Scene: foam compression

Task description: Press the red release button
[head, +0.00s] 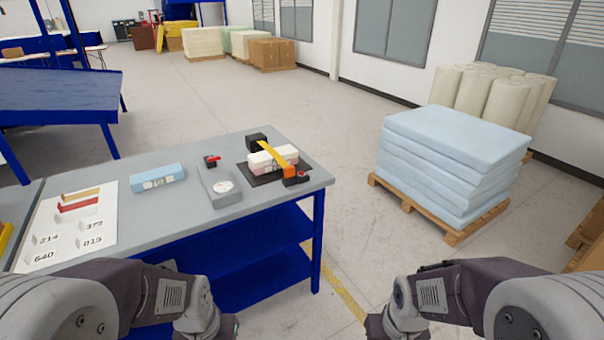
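A small red button (303,174) shows on a black block at the right end of an orange buckle (289,171). The buckle is on a yellow strap (270,151) that crosses pale pink-white foam blocks (260,162) on a black plate (246,174). This set stands near the right end of the grey table (150,219). Both my arms show at the bottom of the head view, well short of the button. My gripper fingers are out of the picture, so their state is hidden.
Blue foam sheets (450,150) sit on a pallet at right. Floor between is clear.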

